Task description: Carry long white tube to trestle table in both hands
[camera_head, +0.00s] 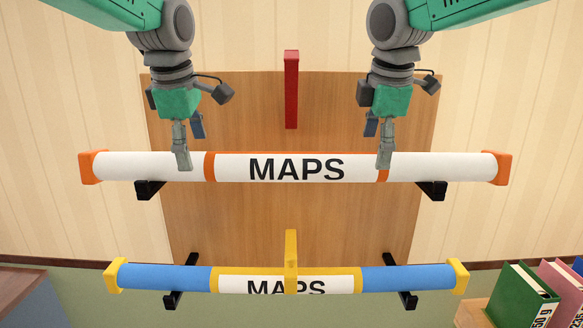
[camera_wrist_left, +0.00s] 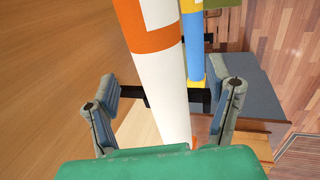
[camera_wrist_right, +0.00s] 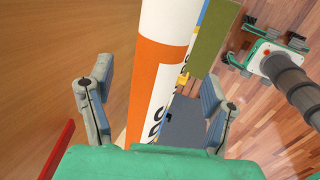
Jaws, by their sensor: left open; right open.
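The long white tube (camera_head: 230,167) has orange end caps, orange bands and the word MAPS. It lies level across two black brackets (camera_head: 149,189) on a wooden board. My left gripper (camera_head: 190,150) is open at the tube's left part, and my right gripper (camera_head: 378,148) is open at its right part. In the left wrist view the tube (camera_wrist_left: 158,90) passes between the open fingers (camera_wrist_left: 162,118). In the right wrist view the tube (camera_wrist_right: 165,60) also lies between the open fingers (camera_wrist_right: 155,115). The trestle table cannot be made out.
A blue and yellow MAPS tube (camera_head: 180,277) rests on lower brackets below. A red upright bar (camera_head: 291,90) and a yellow one (camera_head: 291,262) stand out from the wooden board (camera_head: 230,110). Binders (camera_head: 525,300) stand at lower right.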

